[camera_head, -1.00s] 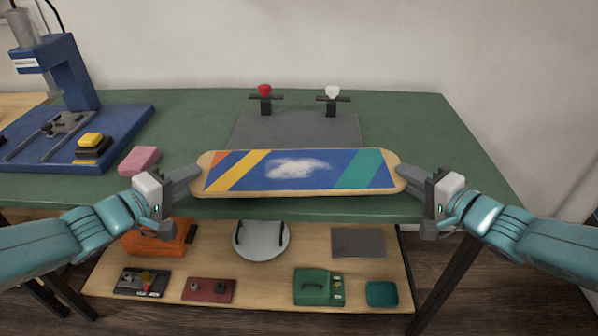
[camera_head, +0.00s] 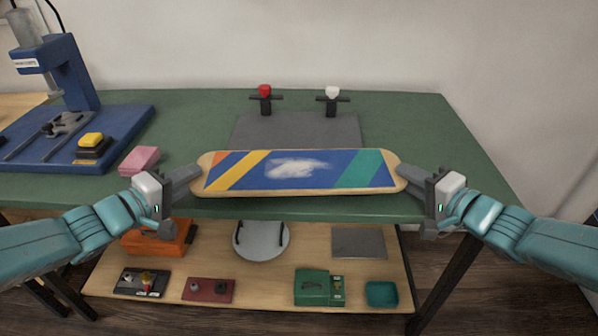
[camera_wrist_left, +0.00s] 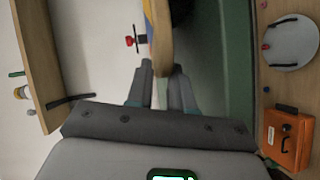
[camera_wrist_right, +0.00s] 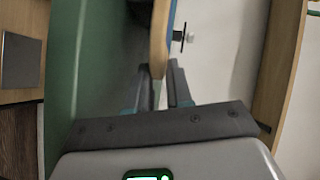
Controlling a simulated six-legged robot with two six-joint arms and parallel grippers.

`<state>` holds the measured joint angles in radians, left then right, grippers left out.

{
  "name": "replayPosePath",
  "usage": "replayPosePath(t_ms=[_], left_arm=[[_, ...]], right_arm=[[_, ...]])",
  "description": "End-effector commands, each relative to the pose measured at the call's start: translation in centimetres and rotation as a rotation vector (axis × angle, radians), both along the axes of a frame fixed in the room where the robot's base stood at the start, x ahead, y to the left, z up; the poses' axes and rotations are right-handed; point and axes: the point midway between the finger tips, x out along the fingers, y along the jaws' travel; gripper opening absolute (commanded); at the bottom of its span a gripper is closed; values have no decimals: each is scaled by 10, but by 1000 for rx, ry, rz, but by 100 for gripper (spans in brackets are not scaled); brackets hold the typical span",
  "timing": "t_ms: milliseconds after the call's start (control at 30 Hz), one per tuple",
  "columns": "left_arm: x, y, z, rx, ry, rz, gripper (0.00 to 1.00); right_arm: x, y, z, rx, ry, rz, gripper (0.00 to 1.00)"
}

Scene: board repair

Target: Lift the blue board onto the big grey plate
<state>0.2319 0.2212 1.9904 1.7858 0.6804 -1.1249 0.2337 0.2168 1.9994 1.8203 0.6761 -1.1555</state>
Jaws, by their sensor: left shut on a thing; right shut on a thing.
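The blue board (camera_head: 325,172) has orange, yellow and green stripes and a white cloudy patch. It is held level in the head view, in front of the big grey plate (camera_head: 295,131), and covers the plate's near edge. My left gripper (camera_head: 193,178) is shut on the board's left end, and the board's edge shows between its fingers in the left wrist view (camera_wrist_left: 160,40). My right gripper (camera_head: 405,178) is shut on the right end, also seen in the right wrist view (camera_wrist_right: 158,45). The plate lies on the green table (camera_head: 420,125).
Two clamps, red-topped (camera_head: 265,98) and white-topped (camera_head: 332,98), stand at the plate's back. A blue press (camera_head: 75,85) and pink block (camera_head: 139,160) are at left. The shelf below (camera_head: 255,292) holds an orange box (camera_head: 158,240) and several other items. The table right of the plate is clear.

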Motion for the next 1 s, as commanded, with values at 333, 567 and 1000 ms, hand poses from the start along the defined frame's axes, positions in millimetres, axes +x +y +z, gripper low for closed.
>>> replayPosePath(t_ms=[333, 567, 1000], left_arm=[[0, 0, -3, 5, 5, 0, 0], [0, 0, -3, 5, 5, 0, 0], [0, 0, 26, 3, 0, 1, 0]], right_arm=[[-1, 1, -7, -10, 13, 4, 0], [-1, 1, -7, -10, 14, 3, 0], [-1, 1, 23, -9, 5, 5, 0]])
